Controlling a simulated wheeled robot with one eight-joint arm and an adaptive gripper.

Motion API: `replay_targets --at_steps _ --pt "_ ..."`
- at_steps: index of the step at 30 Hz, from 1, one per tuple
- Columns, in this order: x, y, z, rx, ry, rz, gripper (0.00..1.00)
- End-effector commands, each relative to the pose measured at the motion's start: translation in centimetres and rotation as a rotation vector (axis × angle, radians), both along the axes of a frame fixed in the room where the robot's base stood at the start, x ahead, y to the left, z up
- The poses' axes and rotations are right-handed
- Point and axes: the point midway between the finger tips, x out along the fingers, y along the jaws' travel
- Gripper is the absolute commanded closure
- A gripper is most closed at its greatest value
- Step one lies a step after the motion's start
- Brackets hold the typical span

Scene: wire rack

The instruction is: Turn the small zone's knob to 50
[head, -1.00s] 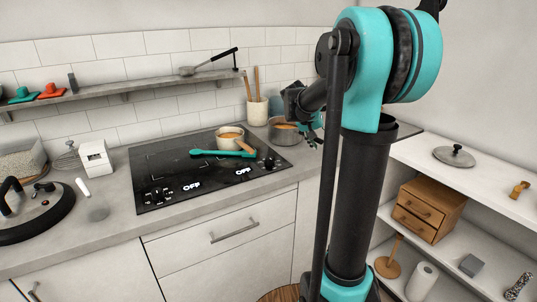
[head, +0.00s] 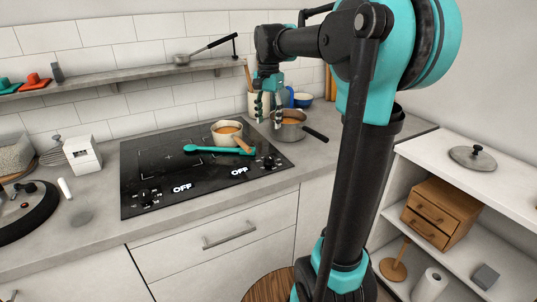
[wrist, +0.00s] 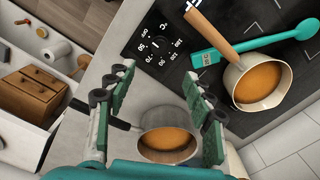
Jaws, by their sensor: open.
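The black cooktop (head: 205,175) has two dial knobs on its front edge: a left knob (head: 148,196) and a right knob (head: 268,162). Each has a display beside it reading OFF. I cannot tell which one is the small zone's. In the wrist view one knob (wrist: 157,43) with printed numbers around it shows beyond my fingertips. My gripper (head: 268,106) is open and empty, above the back right of the cooktop near a pot, apart from both knobs. In the wrist view the open fingers (wrist: 157,80) frame the counter below that knob.
A saucepan of orange soup (head: 226,131) stands on the cooktop, with a teal utensil (head: 215,150) lying in front of it. A grey pot (head: 289,130) of orange soup stands on the counter right of the cooktop, under my gripper. A utensil crock (head: 257,100) stands behind.

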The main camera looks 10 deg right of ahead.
Motion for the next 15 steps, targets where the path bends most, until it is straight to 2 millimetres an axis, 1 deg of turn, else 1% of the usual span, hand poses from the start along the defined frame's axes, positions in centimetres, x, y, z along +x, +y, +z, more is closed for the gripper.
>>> replay_targets --at_steps 1,3,15 --pt "0.1 0.0 -1.1 0.000 0.000 0.000 0.47" --pt "0.1 0.0 -2.5 -0.001 -0.001 0.000 0.47" --pt "0.1 0.0 -10.3 -0.001 -0.001 0.001 0.47"
